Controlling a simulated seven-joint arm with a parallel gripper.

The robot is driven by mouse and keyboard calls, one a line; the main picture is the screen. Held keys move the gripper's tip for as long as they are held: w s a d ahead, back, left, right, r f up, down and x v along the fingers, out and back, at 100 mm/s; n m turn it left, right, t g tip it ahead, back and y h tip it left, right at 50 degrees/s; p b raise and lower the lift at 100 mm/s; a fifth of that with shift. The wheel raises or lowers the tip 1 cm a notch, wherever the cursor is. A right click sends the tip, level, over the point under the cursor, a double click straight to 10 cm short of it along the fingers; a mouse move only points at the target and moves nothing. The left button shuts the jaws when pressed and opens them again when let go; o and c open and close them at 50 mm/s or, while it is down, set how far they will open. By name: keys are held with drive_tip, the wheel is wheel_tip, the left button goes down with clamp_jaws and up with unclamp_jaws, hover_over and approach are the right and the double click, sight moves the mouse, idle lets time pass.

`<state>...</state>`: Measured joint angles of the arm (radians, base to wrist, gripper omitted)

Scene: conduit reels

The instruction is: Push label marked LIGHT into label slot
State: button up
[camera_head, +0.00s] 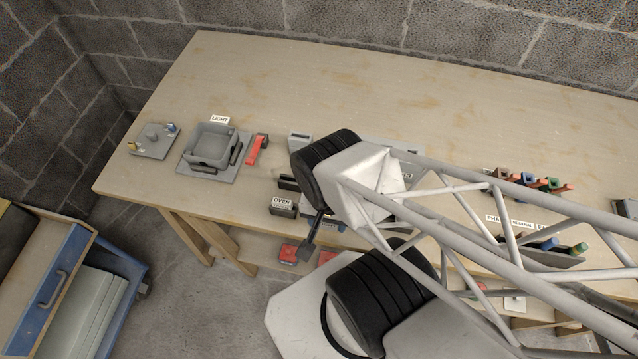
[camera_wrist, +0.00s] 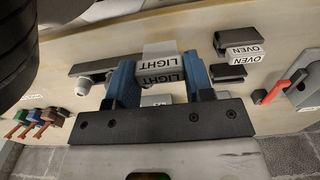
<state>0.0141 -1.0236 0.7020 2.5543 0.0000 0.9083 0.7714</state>
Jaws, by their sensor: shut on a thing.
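My gripper (camera_wrist: 160,72) has two blue fingers, shut on a pale label block marked LIGHT (camera_wrist: 159,52) in the wrist view. The LIGHT lettering shows on two of its faces, upside down in the picture. In the head view my arm hides the held label and most of the gripper. The label slot cannot be made out; whether the held label touches anything below is not clear.
A block marked OVEN (camera_head: 282,202) sits at the bench's front edge and also shows in the wrist view (camera_wrist: 244,57). A red-handled part (camera_head: 257,150) lies right of the grey box. Coloured connectors (camera_head: 535,182) stand at the right. The back of the bench (camera_head: 300,85) is clear.

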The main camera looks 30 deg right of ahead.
drive_tip(key=w+d+r, duration=0.3)
drive_tip(key=w+r, duration=0.2)
drive_tip(key=w, duration=0.6)
drive_tip(key=r, duration=0.2)
hover_over(301, 145)
drive_tip(key=shift+w+d, duration=0.4)
drive_tip(key=shift+w, duration=0.3)
drive_tip(key=shift+f, duration=0.25)
drive_tip(key=shift+f, duration=1.8)
drive_tip(key=shift+f, duration=1.85)
idle(1.6)
